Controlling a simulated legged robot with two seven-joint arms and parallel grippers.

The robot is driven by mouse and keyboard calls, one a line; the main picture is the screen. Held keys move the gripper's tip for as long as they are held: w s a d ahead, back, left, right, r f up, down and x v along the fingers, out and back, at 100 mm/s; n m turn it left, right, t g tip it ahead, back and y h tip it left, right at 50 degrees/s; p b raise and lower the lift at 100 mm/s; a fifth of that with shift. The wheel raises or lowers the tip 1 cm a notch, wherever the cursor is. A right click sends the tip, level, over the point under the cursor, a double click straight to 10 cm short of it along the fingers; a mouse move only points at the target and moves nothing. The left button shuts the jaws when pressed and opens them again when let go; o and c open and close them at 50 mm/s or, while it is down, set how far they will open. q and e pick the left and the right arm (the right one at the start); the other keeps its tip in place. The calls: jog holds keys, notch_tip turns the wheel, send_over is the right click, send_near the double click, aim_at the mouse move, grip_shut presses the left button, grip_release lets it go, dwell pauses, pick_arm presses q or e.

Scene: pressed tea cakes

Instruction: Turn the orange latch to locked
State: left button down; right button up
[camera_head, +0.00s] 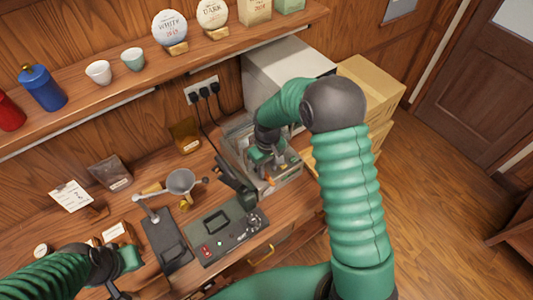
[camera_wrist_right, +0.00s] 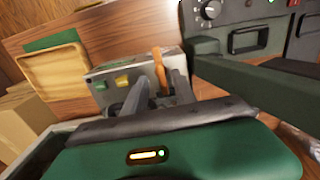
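The orange latch (camera_wrist_right: 158,68) stands upright on the grey front of a box-shaped machine (camera_wrist_right: 137,75) in the right wrist view. It shows small in the head view (camera_head: 269,180), partly hidden by my gripper. My right gripper (camera_wrist_right: 158,92) points at it with its two grey fingers apart. The latch rises between the finger tips; whether either finger touches it I cannot tell. In the head view the right gripper (camera_head: 265,160) is over the clear-walled machine. My left gripper (camera_head: 118,285) is at the lower left, away from the latch, its fingers hard to make out.
A dark panel with knobs (camera_head: 222,232) lies in front of the machine, with a raised dark lever (camera_head: 232,180) between them. A metal pan (camera_head: 181,183) and dark scale (camera_head: 165,240) are to the left. Cardboard boxes (camera_head: 365,90) stand to the right.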

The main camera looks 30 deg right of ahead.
aim_at(266, 173)
notch_tip(266, 173, up, 14)
jog(key=b, duration=0.2)
jog(key=shift+w, duration=0.2)
jog(key=shift+f, duration=0.15)
